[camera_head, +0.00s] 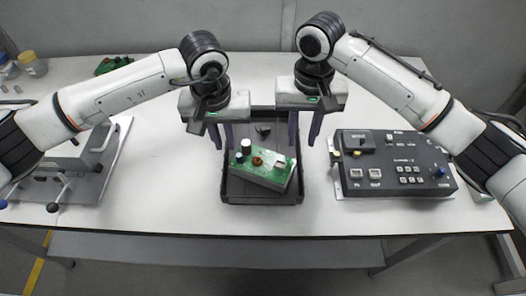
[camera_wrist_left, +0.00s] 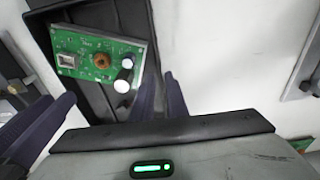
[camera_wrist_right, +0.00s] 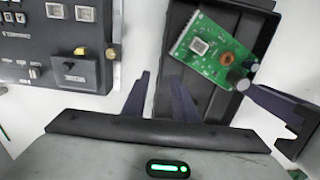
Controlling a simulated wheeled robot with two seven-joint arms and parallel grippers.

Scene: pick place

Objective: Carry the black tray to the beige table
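The black tray (camera_head: 263,197) lies on the white table, centred between my arms. It holds a green circuit board (camera_head: 262,172) on a light base; the board also shows in both wrist views. My left gripper (camera_head: 222,147) points down at the tray's left wall, its fingers close together around or beside that wall; I cannot tell whether they grip it. My right gripper (camera_head: 304,143) is open at the tray's right wall, with one finger inside and one outside. The right wrist view shows the gap between its fingers (camera_wrist_right: 159,80). No beige table can be made out.
A dark control panel (camera_head: 395,165) stands close to the tray's right. A grey device with levers (camera_head: 70,170) is on the left. Another green board (camera_head: 114,64) and bottles (camera_head: 32,64) are at the back left. The table's front edge lies just below the tray.

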